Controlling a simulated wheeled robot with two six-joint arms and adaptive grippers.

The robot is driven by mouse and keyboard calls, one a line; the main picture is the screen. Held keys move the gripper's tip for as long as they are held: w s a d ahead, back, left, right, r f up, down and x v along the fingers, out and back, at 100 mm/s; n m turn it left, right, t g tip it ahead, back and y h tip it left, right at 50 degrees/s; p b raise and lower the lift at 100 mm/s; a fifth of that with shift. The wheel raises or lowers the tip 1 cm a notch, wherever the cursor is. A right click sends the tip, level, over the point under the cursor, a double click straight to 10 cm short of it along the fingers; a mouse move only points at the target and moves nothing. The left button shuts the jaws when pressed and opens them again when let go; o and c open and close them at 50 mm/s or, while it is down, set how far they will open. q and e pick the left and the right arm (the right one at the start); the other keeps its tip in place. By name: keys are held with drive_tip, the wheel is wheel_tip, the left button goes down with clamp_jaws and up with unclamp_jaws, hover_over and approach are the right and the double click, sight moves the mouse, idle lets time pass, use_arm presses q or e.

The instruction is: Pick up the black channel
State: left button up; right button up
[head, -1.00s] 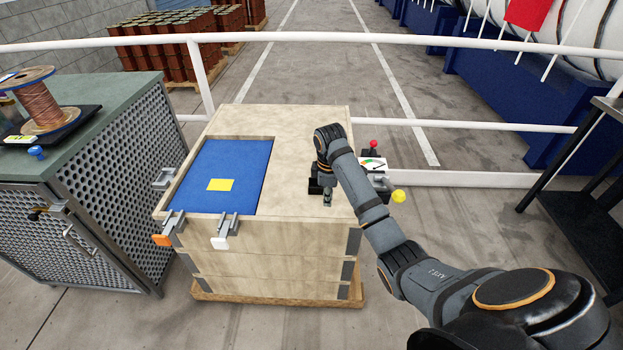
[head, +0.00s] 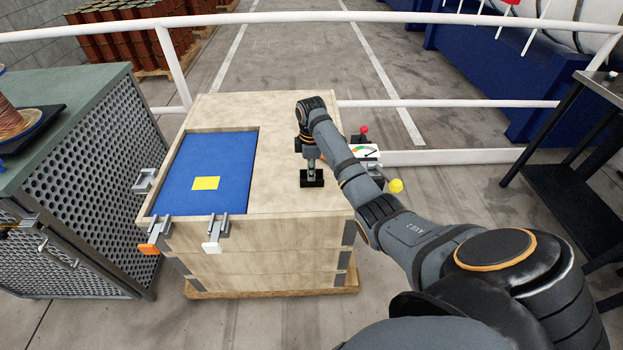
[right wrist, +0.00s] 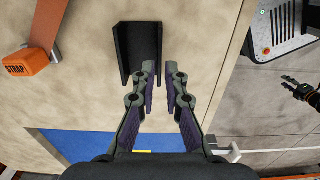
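The black channel (head: 312,182) lies on the pale wooden crate top, right of the blue recess. In the right wrist view the channel (right wrist: 138,45) shows its open trough and two raised walls. My right gripper (head: 310,163) points down over it. In the right wrist view the right gripper (right wrist: 160,70) has its fingers apart, one on each side of the channel's right wall, with gaps showing. Whether they touch it is not clear. What looks like my left gripper (right wrist: 291,85) shows small at the right edge of that view; its fingers are too small to judge.
The wooden crate (head: 285,120) has a blue panel (head: 230,160) with a yellow patch and clamps along its edges. An orange strap block (right wrist: 27,62) lies near the channel. White rails (head: 450,103) run behind.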

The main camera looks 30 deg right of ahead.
wheel_tip(320, 180, down, 4)
drive_tip(key=shift+d+f, duration=0.1)
drive_tip(key=shift+d, duration=0.05)
drive_tip(key=shift+f, duration=0.1)
use_arm(q)
drive_tip(key=shift+s+r, duration=0.1)
drive_tip(key=shift+s, duration=0.45)
use_arm(e)
clamp_jaws()
drive_tip(key=shift+r, duration=0.65)
use_arm(q)
wheel_tip(320, 180, up, 3)
drive_tip(key=p, duration=0.3)
drive_tip(key=shift+w, duration=0.15)
use_arm(e)
drive_tip(key=w+a+r, duration=0.2)
drive_tip(key=a+r, duration=0.9)
drive_tip(key=a, duration=0.3)
drive_tip(key=shift+r, duration=0.4)
